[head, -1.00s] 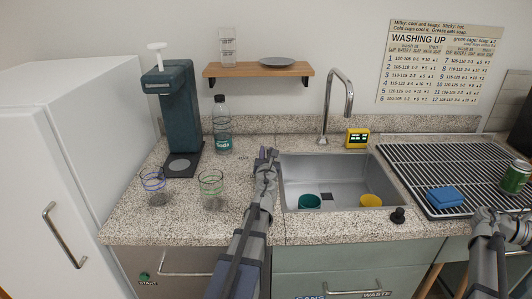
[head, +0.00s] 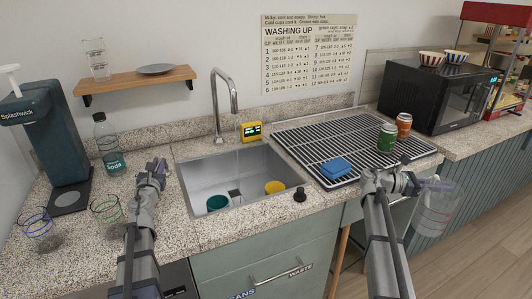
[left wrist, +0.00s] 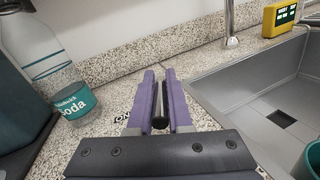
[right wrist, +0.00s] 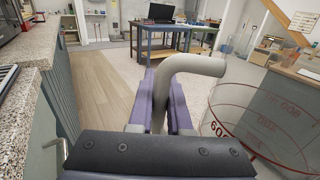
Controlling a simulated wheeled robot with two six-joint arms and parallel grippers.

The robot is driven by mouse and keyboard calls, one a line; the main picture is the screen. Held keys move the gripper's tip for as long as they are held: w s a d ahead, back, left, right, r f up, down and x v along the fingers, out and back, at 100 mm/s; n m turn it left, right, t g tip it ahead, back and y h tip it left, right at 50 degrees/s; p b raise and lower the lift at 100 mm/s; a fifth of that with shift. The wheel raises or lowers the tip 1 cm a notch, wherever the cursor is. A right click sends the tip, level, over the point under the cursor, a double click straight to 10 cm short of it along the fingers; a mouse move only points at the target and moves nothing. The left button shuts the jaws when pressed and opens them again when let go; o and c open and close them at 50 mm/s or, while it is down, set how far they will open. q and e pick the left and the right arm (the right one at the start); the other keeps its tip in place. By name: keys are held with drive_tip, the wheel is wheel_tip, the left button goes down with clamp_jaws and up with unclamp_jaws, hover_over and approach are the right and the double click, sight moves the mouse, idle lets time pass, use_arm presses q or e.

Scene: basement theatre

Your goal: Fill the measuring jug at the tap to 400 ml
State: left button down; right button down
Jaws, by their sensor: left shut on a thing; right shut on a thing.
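The measuring jug (head: 436,212) is clear with red marks and hangs off the counter's front edge at the right. It also shows in the right wrist view (right wrist: 262,125); I make out no water in it. My right gripper (head: 412,183) is shut on its grey handle (right wrist: 190,66). My left gripper (head: 156,168) is beside the sink's back left. In the left wrist view it is shut on an upright black peg or lever (left wrist: 160,106). The chrome tap (head: 232,95) arches over the sink (head: 190,175).
A teal cup (head: 217,203) and a yellow cup (head: 274,187) are in the sink. A yellow display box (head: 250,131) stands behind it. Right of it, a wire rack (head: 320,135) holds a blue sponge (head: 336,168) and two cans. Glasses and a soda bottle (head: 110,145) stand left.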

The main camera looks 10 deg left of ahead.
use_arm(q)
drive_tip(key=shift+a, duration=0.15)
drive_tip(key=c, duration=0.8)
unclamp_jaws()
drive_tip(key=shift+s, duration=0.1)
drive_tip(key=shift+c, duration=0.2)
drive_tip(key=shift+d, duration=0.25)
drive_tip(key=shift+w+f, duration=0.15)
drive_tip(key=shift+w, duration=0.05)
drive_tip(key=shift+s, duration=0.15)
